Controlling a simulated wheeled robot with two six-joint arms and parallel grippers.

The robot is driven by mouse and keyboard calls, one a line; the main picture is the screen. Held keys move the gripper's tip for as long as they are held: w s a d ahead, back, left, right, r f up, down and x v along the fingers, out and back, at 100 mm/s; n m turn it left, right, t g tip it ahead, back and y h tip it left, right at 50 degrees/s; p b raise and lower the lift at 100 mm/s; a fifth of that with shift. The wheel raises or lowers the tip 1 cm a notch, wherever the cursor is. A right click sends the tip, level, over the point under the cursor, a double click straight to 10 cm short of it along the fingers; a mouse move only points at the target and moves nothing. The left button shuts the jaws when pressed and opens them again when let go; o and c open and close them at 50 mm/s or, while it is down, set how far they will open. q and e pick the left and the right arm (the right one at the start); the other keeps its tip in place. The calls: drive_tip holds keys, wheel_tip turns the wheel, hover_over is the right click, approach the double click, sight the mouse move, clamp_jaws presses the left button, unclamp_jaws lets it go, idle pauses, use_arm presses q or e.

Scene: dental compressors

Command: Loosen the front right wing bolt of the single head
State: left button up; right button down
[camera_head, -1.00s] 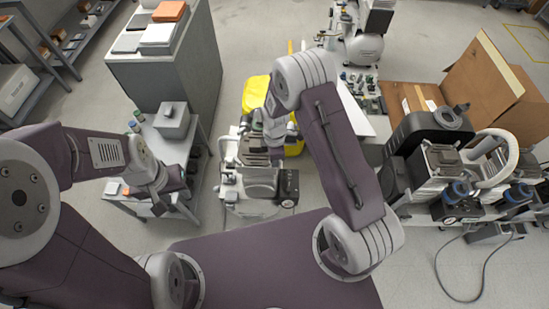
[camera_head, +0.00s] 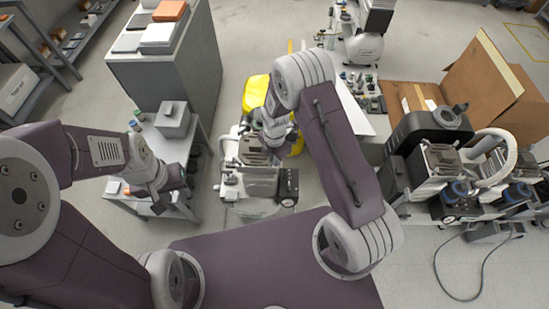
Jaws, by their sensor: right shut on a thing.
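The single-head compressor (camera_head: 262,180) stands in the middle of the head view, with a dark finned head (camera_head: 254,150) on top and a black box at its right side. My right gripper (camera_head: 273,139) is at the right side of that head, pointing down. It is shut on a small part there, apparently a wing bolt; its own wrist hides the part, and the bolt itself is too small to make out. My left gripper (camera_head: 160,207) hangs over the low grey table at the left, away from the compressor. Its fingers are too small to read.
A grey box (camera_head: 172,121) stands on the low table (camera_head: 190,150) at the left. A yellow container (camera_head: 255,92) is behind the compressor. Larger compressors (camera_head: 440,165) and an open cardboard box (camera_head: 490,75) fill the right. Bare floor lies between.

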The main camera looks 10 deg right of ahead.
drive_tip(key=shift+w, duration=0.1)
idle(0.3)
drive_tip(key=c, duration=1.5)
unclamp_jaws()
drive_tip(key=shift+r, duration=0.1)
wheel_tip(320, 180, up, 9)
